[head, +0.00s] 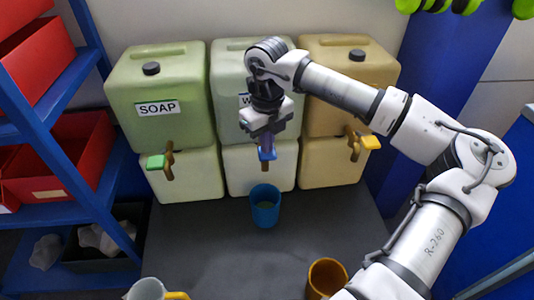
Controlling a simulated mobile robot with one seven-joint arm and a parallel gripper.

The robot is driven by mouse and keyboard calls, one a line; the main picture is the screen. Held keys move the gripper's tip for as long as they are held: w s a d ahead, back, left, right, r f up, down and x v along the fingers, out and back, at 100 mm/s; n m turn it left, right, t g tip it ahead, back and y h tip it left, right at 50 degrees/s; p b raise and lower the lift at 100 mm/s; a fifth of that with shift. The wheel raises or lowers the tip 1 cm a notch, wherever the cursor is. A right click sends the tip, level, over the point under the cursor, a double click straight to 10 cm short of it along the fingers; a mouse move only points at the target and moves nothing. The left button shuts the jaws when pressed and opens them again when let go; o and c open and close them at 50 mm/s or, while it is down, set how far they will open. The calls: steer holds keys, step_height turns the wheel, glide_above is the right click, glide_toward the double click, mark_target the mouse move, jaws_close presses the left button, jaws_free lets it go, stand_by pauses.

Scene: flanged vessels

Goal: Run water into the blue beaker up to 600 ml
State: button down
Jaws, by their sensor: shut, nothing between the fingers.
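The blue beaker (265,208) stands upright on the dark table under the middle tank's tap. The middle tank (228,80) has a label mostly hidden by my arm, with a "W" showing. Its tap has a blue handle (267,154) and a brown spout. My gripper (267,143) is shut and points down at this tap, with its fingertips at or very close to the blue handle. I cannot tell whether they touch. Whether water is running is not clear.
The SOAP tank (158,85) with a green-handled tap stands left, and a tan tank (347,80) with a yellow-handled tap stands right. A grey mug (147,289) and an orange cup (326,278) are at the front. The table's middle (215,245) is clear. Blue shelving (60,125) stands left.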

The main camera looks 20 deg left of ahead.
steer(key=shift+f+b, duration=0.7)
steer(key=shift+f, duration=0.15)
stand_by(7.2)
